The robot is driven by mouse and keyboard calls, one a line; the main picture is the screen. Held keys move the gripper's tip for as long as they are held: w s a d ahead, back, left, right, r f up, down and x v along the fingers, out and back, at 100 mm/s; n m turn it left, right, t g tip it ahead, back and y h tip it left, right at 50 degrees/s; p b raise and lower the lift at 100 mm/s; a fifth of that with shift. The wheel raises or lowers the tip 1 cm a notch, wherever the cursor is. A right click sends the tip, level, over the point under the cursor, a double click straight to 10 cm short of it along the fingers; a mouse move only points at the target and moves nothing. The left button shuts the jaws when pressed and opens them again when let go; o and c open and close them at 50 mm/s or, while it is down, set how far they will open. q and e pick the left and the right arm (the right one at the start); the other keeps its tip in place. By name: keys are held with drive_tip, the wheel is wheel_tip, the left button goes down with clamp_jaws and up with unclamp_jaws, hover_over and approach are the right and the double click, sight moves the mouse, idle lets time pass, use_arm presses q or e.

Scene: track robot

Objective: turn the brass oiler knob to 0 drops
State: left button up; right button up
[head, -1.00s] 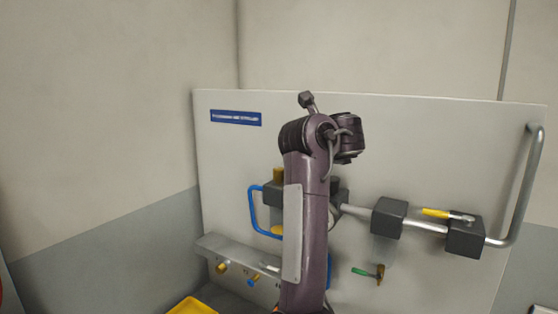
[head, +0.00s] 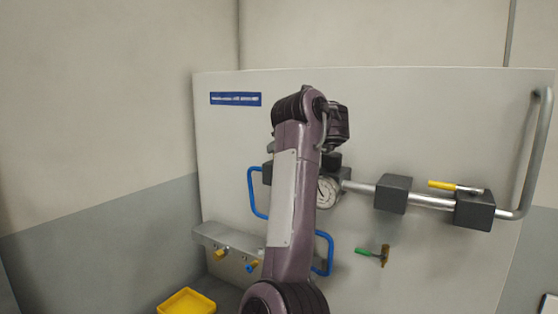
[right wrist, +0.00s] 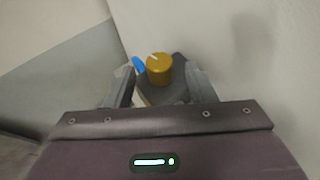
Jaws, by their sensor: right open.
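The brass oiler knob (right wrist: 159,68) shows in the right wrist view as a golden round cap with a pale mark on its top. It sits on a dark round body. My right gripper (right wrist: 160,78) is open, with one finger on each side of the knob. I cannot tell whether either finger touches it. In the head view my right arm hides the knob and the gripper. My left gripper is in neither view.
A blue handle (head: 255,192) stands left of my arm, and a pressure gauge (head: 327,192) right of it. A pipe (head: 430,201) with dark blocks runs right along the panel (head: 430,120). Small valves (head: 220,254) sit on a ledge; a yellow bin (head: 187,302) is below.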

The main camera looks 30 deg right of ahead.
drive_tip(key=shift+p+x, duration=0.45)
drive_tip(key=shift+x, duration=1.5)
drive_tip(key=shift+r, duration=0.1)
